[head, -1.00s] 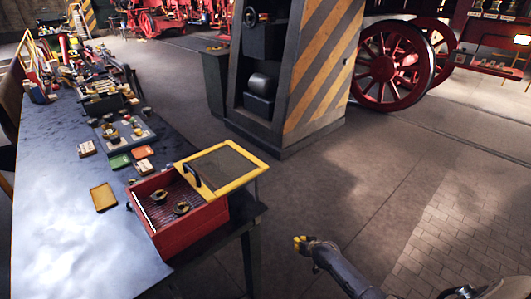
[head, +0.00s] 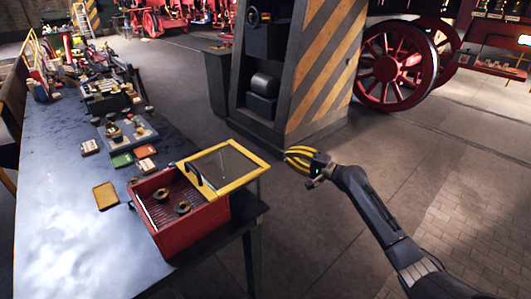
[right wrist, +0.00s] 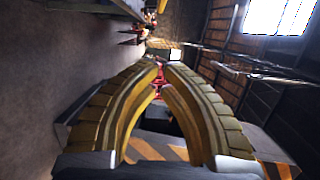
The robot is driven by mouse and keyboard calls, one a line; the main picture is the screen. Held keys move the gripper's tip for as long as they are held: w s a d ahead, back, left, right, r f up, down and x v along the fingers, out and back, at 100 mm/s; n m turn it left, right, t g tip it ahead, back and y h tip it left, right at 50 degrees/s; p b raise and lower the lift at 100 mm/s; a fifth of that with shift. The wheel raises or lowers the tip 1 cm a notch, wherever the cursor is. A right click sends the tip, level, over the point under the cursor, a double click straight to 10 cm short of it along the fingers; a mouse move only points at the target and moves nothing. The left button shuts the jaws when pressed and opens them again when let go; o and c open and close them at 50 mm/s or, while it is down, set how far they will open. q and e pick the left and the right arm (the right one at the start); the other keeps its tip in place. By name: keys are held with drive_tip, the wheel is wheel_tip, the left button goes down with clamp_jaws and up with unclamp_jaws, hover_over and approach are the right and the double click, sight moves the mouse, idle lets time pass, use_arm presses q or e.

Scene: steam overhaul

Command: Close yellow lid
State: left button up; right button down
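The yellow lid (head: 248,176) is a yellow frame around a dark mesh panel. It stands open and folded back from the red box (head: 205,222), reaching out past the table's right edge in the head view. A dark handle or latch sits at its left side. The open box holds two dark round parts with brassy tones (head: 183,207). My right gripper (head: 288,157), with yellow-and-black fingers, hangs just right of the lid's outer edge, apart from it. In the right wrist view its fingers (right wrist: 164,66) come together at the tips with nothing held. My left gripper is not seen.
The box stands at the near right edge of the long table (head: 75,225). A yellow tray (head: 105,196), small cards and several tools lie left of and beyond it. A striped pillar (head: 325,75) stands behind the lid. The floor to the right is open.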

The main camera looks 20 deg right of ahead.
drive_tip(key=w+a, duration=0.6)
drive_tip(key=a, duration=0.3)
drive_tip(key=shift+a, duration=0.4)
drive_tip(key=shift+w+f, duration=0.1)
